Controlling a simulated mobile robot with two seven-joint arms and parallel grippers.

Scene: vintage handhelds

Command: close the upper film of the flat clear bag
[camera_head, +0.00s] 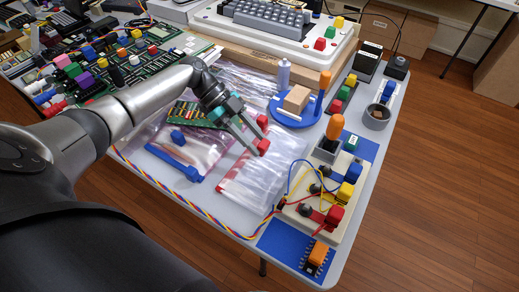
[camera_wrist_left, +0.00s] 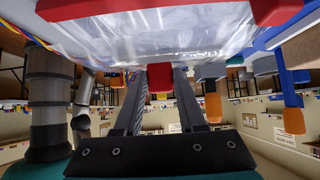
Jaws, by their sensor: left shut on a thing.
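The flat clear bag (camera_head: 262,182) lies on the grey table, with a red strip (camera_head: 232,170) along its left side. My left gripper (camera_head: 260,146) reaches over the bag's back part, its fingers shut on a small red tab (camera_head: 264,147). The tab shows between the fingertips in the left wrist view (camera_wrist_left: 160,78). A second red piece (camera_head: 262,121) is just behind it. In the left wrist view the clear film (camera_wrist_left: 150,38) spreads above the fingers, with a red strip (camera_wrist_left: 105,10) at its edge. I cannot tell how far the upper film is raised. My right gripper is out of view.
Left of it is another clear bag with a blue strip (camera_head: 174,163) and a green circuit board (camera_head: 190,116). A switch board with wires (camera_head: 325,205) stands close on the right. A blue round stand (camera_head: 296,117) holds a box behind. A twisted cable (camera_head: 205,209) runs along the front edge.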

